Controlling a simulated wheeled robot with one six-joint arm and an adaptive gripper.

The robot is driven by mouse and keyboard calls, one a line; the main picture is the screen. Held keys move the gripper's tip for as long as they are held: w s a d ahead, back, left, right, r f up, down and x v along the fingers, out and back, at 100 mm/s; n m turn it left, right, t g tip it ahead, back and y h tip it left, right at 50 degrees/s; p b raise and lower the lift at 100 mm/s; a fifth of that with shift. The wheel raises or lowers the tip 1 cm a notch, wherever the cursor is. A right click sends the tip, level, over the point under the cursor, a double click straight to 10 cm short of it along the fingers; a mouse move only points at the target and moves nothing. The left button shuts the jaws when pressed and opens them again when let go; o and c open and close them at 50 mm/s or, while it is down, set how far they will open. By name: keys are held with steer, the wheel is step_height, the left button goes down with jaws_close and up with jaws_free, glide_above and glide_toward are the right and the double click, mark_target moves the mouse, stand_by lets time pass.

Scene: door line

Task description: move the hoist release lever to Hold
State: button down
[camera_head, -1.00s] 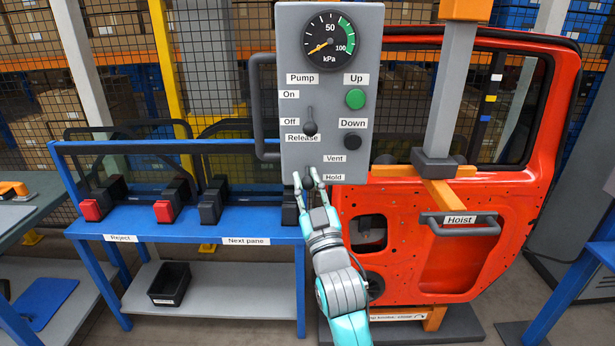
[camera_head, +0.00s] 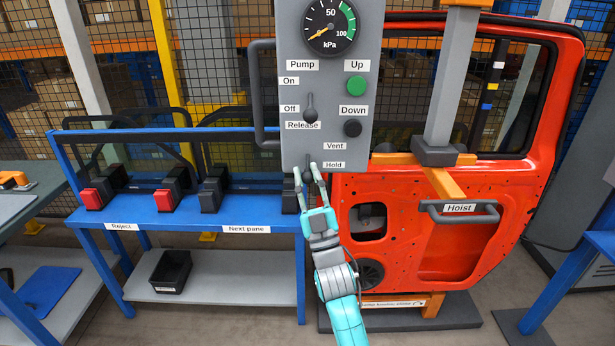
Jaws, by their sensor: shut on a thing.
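The grey control panel (camera_head: 328,75) hangs in the upper middle. Its Release label (camera_head: 303,125) sits above a Vent label (camera_head: 335,146) and a Hold label (camera_head: 334,165). My gripper (camera_head: 308,168) reaches up from below to the panel's lower edge, left of the Hold label. It is shut on the release lever, which is mostly hidden between the fingers at about the height of Hold. The lever's exact angle cannot be told. The separate pump lever (camera_head: 309,107) stands above, near Off.
The gauge (camera_head: 329,26) reads low. Green Up (camera_head: 356,86) and black Down (camera_head: 352,127) buttons are to the right. A red door (camera_head: 480,225) with the hoist handle (camera_head: 459,213) is close at right. A blue rack (camera_head: 180,213) stands left.

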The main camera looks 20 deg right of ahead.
steer(key=shift+f, duration=0.1)
steer(key=c, duration=0.9)
jaws_free()
steer(key=shift+c, duration=0.2)
steer(key=v, duration=1.2)
